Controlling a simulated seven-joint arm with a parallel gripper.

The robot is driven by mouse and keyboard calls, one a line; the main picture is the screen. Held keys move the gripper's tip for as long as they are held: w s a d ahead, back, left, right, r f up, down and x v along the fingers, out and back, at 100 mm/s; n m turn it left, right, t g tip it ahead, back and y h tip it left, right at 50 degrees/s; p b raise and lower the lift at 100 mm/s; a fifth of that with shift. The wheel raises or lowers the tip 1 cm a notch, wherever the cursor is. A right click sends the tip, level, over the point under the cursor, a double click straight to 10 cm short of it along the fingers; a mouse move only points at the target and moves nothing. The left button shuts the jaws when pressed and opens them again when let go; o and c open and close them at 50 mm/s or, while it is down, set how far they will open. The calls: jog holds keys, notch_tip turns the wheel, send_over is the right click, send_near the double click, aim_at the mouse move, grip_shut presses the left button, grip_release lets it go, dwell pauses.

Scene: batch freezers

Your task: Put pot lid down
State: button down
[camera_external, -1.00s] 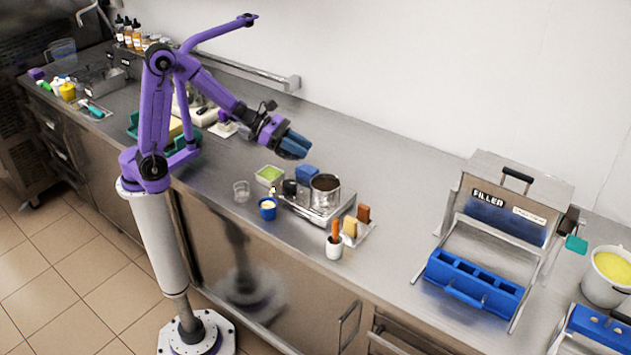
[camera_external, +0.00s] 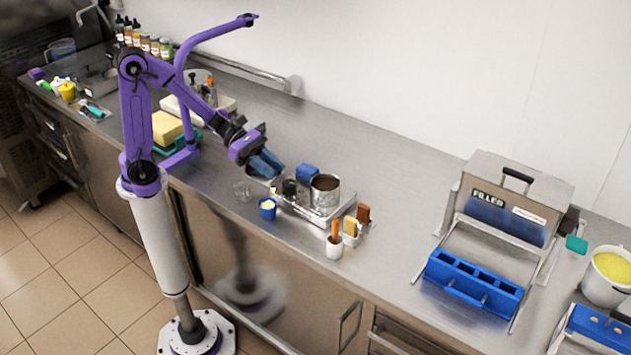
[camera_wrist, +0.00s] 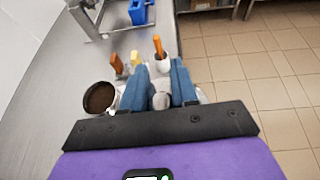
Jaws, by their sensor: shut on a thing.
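My gripper (camera_external: 265,164), with blue fingers, is above the near counter, just left of the metal pot (camera_external: 325,202). In the wrist view the gripper (camera_wrist: 160,82) is shut on a small pale grey thing (camera_wrist: 161,101), which I take to be the pot lid. Most of it is hidden by the fingers, and I cannot make it out in the external view. The pot (camera_wrist: 100,98) is uncovered, with dark contents, and stands on a flat metal hot plate (camera_external: 300,212).
A black cylinder (camera_external: 289,188) and a blue block (camera_external: 307,173) are beside the pot. A white cup with an orange handle (camera_external: 334,247) is nearer. Bare counter (camera_external: 410,190) lies right.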

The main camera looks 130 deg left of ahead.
jog(key=w+d+f+m+h, duration=0.25)
jog(key=d+m+h, duration=0.2)
jog(key=d, duration=1.05)
jog(key=s+a+f+n+y, duration=0.1)
jog(key=s+a+n+y, duration=0.2)
jog(key=a, duration=0.4)
jog(key=s+a+f+n+y, duration=0.2)
jog(key=a+n+y, duration=0.2)
jog(key=a, duration=0.3)
send_over(312, 240)
jog(key=shift+t, duration=0.4)
jog(key=f, duration=0.9)
jog(key=shift+s+d, duration=0.1)
jog(key=shift+s, duration=0.2)
jog(key=shift+w+f, duration=0.15)
jog(key=shift+f, duration=0.65)
jog(key=shift+w+f, duration=0.15)
jog(key=shift+f, duration=0.95)
jog(key=shift+f, duration=0.45)
